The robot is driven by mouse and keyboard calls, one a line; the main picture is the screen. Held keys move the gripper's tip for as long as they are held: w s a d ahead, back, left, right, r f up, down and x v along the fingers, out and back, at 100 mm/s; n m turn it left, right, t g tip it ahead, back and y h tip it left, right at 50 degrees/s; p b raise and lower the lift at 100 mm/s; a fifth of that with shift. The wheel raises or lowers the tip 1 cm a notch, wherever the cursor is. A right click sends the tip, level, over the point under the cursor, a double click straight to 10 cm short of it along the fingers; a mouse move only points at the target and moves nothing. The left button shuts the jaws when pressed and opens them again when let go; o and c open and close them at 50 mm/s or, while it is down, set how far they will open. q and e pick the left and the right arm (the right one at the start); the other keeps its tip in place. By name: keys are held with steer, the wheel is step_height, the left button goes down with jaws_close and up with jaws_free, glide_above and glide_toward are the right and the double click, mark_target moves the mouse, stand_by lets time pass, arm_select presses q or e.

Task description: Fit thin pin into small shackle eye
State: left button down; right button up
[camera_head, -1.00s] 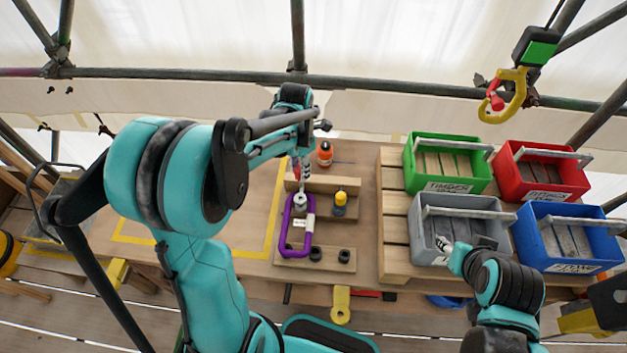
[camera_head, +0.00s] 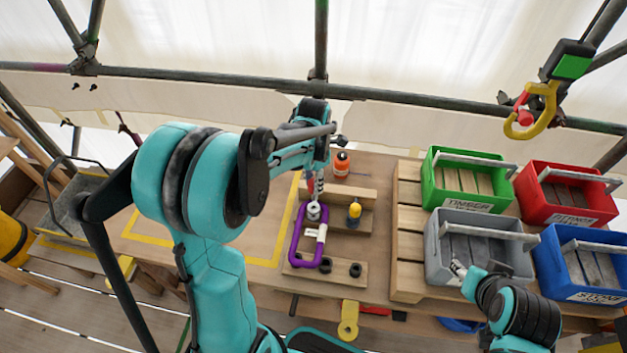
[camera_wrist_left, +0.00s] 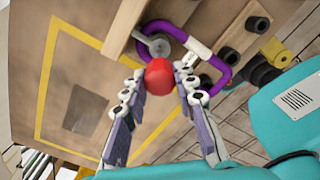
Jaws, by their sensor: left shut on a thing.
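A purple shackle (camera_head: 296,240) lies on a wooden board, with a grey eye (camera_head: 313,211) at its far end. My left gripper (camera_head: 318,185) is above that eye, pointing down. In the left wrist view the shackle (camera_wrist_left: 208,58) is beyond the fingertips. There my left gripper (camera_wrist_left: 158,85) is shut on a red ball-headed thing (camera_wrist_left: 158,77), seemingly the pin's head. Its shank is hidden behind the head, so I cannot tell if it is in the eye. My right gripper (camera_head: 460,270) is at the grey bin's near wall; its jaws are too small to read.
A yellow piece with a dark top (camera_head: 354,214) stands right of the shackle. Green (camera_head: 460,206), red, grey and blue bins fill the right side.

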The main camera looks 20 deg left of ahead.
mark_target(314, 200)
arm_select(q)
steer(key=shift+f+b, duration=0.75)
steer(key=shift+f, duration=0.55)
steer(key=shift+f+b, duration=2.9)
steer(key=shift+f, duration=0.6)
steer(key=c, duration=1.1)
jaws_free()
steer(key=shift+r, duration=0.1)
step_height(314, 200, up, 12)
